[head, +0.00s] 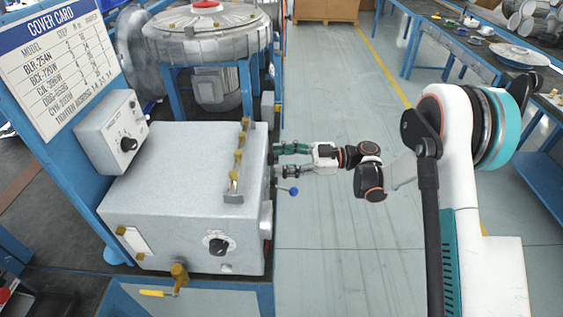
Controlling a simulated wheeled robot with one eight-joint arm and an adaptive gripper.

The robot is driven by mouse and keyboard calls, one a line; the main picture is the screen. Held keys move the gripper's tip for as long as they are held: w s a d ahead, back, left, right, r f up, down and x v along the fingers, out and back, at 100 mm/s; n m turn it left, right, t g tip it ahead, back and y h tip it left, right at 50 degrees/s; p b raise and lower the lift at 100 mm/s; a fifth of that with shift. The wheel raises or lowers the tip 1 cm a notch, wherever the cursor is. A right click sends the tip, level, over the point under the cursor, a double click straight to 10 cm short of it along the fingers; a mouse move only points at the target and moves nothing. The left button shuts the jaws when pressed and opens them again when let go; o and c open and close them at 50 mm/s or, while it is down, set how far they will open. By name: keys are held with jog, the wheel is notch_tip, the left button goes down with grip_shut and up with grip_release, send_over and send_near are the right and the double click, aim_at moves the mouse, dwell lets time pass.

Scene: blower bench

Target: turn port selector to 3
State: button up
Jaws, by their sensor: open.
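A grey box (175,185) stands on the blue bench. Its front face has a black knob (217,246) on a white round dial; the dial's marks are too small to read. A second black knob (128,144) sits on a small grey control box (108,130) at the left. I cannot tell from lettering which one is the port selector. My gripper (280,160) is open beside the far right side of the grey box, its fingers pointing left. Its fingertips lie close to the box's right side, apart from both knobs; whether they touch anything is unclear.
A manifold with several brass fittings (238,155) runs along the box's top right. A lever with a blue ball (293,190) sticks out right, just below my gripper. A brass valve (179,272) is at the front. A cover card (62,65) stands left.

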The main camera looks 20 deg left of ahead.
jog(key=shift+a, duration=0.2)
jog(key=c, duration=1.1)
jog(key=shift+o, duration=0.2)
